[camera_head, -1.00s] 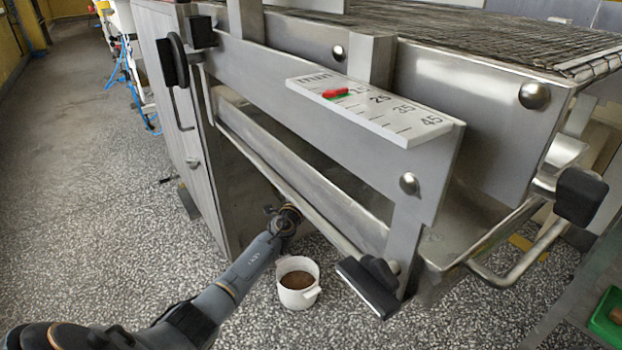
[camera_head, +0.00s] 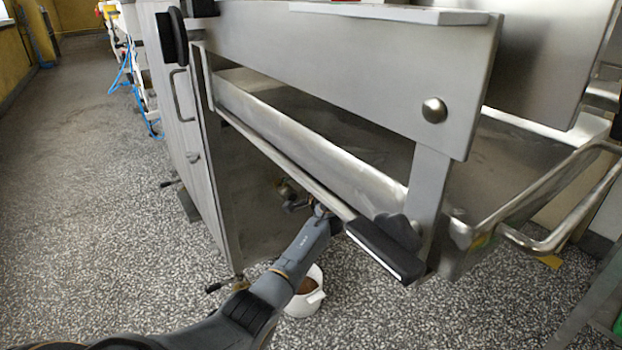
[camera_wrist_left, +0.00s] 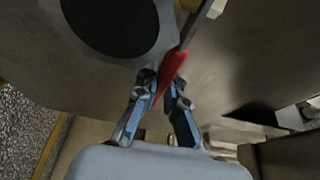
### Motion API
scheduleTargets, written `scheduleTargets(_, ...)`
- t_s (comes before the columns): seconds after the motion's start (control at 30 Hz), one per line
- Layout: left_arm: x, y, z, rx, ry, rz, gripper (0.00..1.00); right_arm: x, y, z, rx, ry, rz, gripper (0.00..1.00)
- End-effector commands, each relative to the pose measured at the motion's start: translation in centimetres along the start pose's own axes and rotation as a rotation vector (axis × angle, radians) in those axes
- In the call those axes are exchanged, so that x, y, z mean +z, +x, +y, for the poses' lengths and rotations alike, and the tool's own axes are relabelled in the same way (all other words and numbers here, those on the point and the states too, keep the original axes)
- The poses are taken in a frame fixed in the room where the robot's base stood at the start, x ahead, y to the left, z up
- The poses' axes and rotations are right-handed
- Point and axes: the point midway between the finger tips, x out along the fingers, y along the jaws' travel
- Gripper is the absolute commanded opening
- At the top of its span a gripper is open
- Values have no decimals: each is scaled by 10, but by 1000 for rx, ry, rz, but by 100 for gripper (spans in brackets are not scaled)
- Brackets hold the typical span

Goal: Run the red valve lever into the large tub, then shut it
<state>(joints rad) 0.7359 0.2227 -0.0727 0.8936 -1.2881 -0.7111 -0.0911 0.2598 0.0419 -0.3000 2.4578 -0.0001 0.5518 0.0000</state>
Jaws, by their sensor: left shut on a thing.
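The red valve lever (camera_wrist_left: 176,64) shows in the left wrist view, its red grip between the fingers of my left gripper (camera_wrist_left: 164,88). The gripper is shut on it. In the head view my left arm reaches in from the lower left to beneath the steel machine, where the gripper (camera_head: 296,198) is small and partly hidden. The lever cannot be made out there. A white tub (camera_head: 316,295) with brown contents stands on the floor, partly hidden behind my left arm. Whether it is the large tub I cannot tell. My right gripper is not in view.
The steel machine (camera_head: 340,75) fills the upper middle, with a black-ended bar (camera_head: 385,250) jutting out close above my wrist. A dark round patch (camera_wrist_left: 110,22) lies near the fingers in the wrist view. Speckled floor (camera_head: 110,230) is clear at left.

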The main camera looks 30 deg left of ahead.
Motion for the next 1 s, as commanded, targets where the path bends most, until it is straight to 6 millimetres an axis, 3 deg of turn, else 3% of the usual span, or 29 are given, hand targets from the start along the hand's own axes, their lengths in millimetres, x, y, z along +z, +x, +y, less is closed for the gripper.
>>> scheduleTargets(0.43, 2, 1, -1, 0, 0, -13, 0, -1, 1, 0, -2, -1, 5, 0)
scheduleTargets(0.47, 2, 1, -1, 0, 0, -13, 16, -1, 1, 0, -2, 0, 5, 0)
scheduleTargets(0.57, 2, 1, -1, 0, 0, -12, 34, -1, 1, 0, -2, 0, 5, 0)
scheduleTargets(1.0, 0, -7, 0, 0, -2, -8, 34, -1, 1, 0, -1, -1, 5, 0)
